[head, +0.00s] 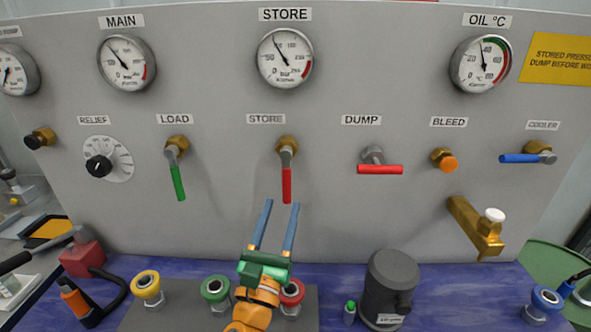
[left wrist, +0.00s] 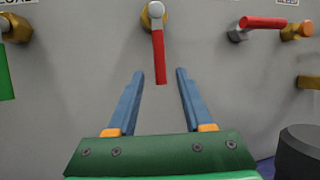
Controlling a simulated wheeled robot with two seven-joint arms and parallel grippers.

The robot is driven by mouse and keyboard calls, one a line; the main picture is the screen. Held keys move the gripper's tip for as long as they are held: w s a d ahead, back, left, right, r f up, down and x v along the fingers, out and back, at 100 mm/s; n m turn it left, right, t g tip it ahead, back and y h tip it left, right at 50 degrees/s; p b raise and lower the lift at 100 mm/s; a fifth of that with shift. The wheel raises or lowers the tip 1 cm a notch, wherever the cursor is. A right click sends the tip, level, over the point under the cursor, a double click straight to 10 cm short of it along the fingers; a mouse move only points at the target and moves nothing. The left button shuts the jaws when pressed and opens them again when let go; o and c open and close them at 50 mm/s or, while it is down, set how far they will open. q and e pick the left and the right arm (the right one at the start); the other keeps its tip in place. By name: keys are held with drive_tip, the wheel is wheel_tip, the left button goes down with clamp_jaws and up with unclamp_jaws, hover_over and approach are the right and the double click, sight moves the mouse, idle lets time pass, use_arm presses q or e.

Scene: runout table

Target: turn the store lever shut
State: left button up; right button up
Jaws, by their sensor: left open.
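The store lever (head: 287,185) has a red handle that hangs straight down from a brass valve fitting, below the STORE label (head: 266,119) on the grey panel. In the left wrist view the red handle (left wrist: 159,56) hangs at the upper middle. My left gripper (head: 283,203) is open, with its two blue fingers pointing up at the panel just below the lever. In the left wrist view its fingertips (left wrist: 160,72) lie to either side of the handle's lower end, with gaps on both sides. Whether the handle is between them in depth is hard to tell. My right gripper is not in view.
The green load lever (head: 179,183) hangs down at left. The red dump lever (head: 380,169) lies level at right. A dark grey canister (head: 388,285) and several coloured ring fittings, such as a yellow one (head: 147,286), stand on the blue bench top below. A brass block (head: 474,228) juts out at right.

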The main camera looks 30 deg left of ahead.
sight(285, 188)
use_arm(q)
drive_tip(key=w+r+p, duration=0.1)
drive_tip(key=r, duration=0.1)
drive_tip(key=w+a+r+p, duration=0.1)
drive_tip(key=w, duration=0.1)
drive_tip(key=shift+r, duration=0.35)
drive_tip(key=shift+w+a+f+p, duration=0.1)
drive_tip(key=shift+w+a+p, duration=0.3)
drive_tip(key=shift+w, duration=0.4)
drive_tip(key=shift+w+f, duration=0.15)
drive_tip(key=shift+w, duration=0.05)
drive_tip(key=shift+s, duration=0.2)
clamp_jaws()
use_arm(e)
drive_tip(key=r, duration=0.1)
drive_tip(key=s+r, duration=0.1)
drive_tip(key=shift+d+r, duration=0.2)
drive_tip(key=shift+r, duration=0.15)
